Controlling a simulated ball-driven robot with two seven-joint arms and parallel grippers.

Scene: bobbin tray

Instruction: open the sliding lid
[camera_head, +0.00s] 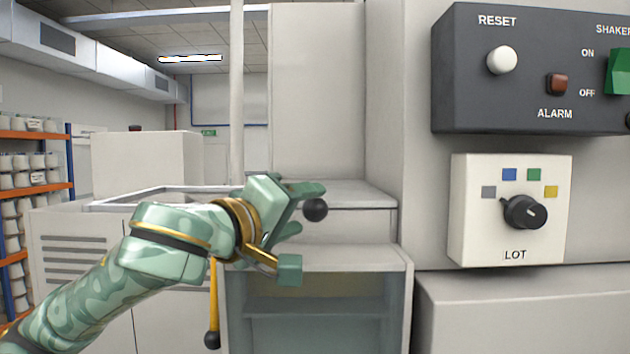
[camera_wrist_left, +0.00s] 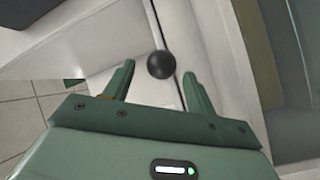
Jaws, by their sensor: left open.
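A black ball knob (camera_head: 315,209) shows at the open fingertips of my left gripper (camera_head: 306,208), in front of the pale cabinet top. In the left wrist view the knob (camera_wrist_left: 160,65) sits between and slightly beyond the two green fingertips (camera_wrist_left: 158,72), with visible gaps on both sides. My left gripper is empty. My right gripper is not in view.
An open-fronted bay (camera_head: 330,300) lies below the gripper. A yellow rod with a black ball end (camera_head: 212,340) hangs below my left wrist. A dark control box (camera_head: 530,70) and a white LOT dial panel (camera_head: 510,210) are on the right. Shelves with bobbins (camera_head: 35,175) stand far left.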

